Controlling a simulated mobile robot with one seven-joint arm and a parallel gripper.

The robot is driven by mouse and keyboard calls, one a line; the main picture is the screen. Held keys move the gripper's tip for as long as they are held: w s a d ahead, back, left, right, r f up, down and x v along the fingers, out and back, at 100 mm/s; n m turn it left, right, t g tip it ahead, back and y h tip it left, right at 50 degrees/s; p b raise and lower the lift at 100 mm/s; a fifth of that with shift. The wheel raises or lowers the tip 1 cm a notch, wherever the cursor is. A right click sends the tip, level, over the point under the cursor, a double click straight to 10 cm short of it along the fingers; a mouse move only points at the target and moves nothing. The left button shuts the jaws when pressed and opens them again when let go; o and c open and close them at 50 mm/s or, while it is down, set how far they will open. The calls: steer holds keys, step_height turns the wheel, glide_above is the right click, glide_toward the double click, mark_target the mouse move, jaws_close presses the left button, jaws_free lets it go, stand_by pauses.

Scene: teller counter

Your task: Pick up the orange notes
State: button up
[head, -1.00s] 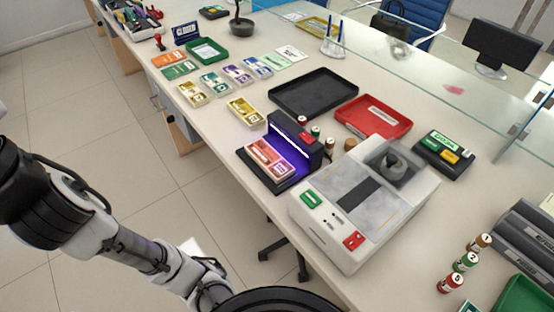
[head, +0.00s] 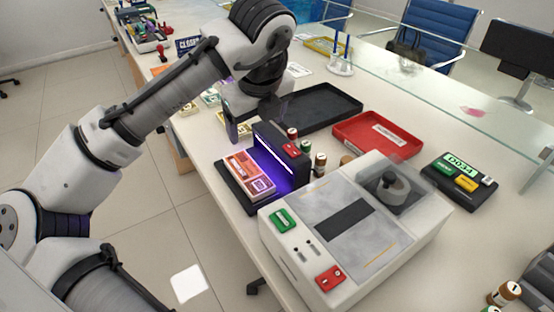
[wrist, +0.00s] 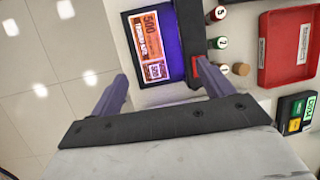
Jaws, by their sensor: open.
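The orange notes (head: 250,174) lie flat as a banded stack on the black base of the purple-lit detector (head: 281,150). In the wrist view the orange notes (wrist: 146,46) show a "500" print and lie ahead of my fingertips, between their lines. My gripper (wrist: 160,72) is open and empty, its two fingers spread. In the head view my gripper (head: 256,118) hangs above and behind the detector, apart from the notes. My arm hides part of the other note stacks.
A grey-white counting machine (head: 345,220) stands right beside the detector. A black tray (head: 330,98) and a red tray (head: 372,136) lie behind. Small labelled rolls (head: 320,165) stand close to the detector. A glass screen runs along the back.

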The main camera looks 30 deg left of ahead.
steer(key=s+f+g, duration=0.2)
glide_above(248, 171)
steer(key=s+d, duration=0.1)
steer(key=s, duration=0.1)
steer(key=shift+t, duration=0.3)
steer(key=f, duration=0.6)
steer(key=shift+d+f, duration=0.2)
steer(key=shift+f, duration=0.15)
steer(key=shift+w+b+x, duration=0.2)
steer(key=shift+x, duration=1.3)
steer(key=shift+w+b+x, duration=0.15)
steer(key=shift+w+x, duration=0.05)
steer(key=shift+x, duration=1.3)
steer(key=shift+d, duration=0.2)
steer(key=shift+c, duration=0.3)
steer(key=c, duration=1.1)
steer(key=shift+r, duration=0.15)
step_height(248, 171, up, 20)
steer(key=shift+f+p, duration=0.1)
steer(key=shift+p, duration=0.6)
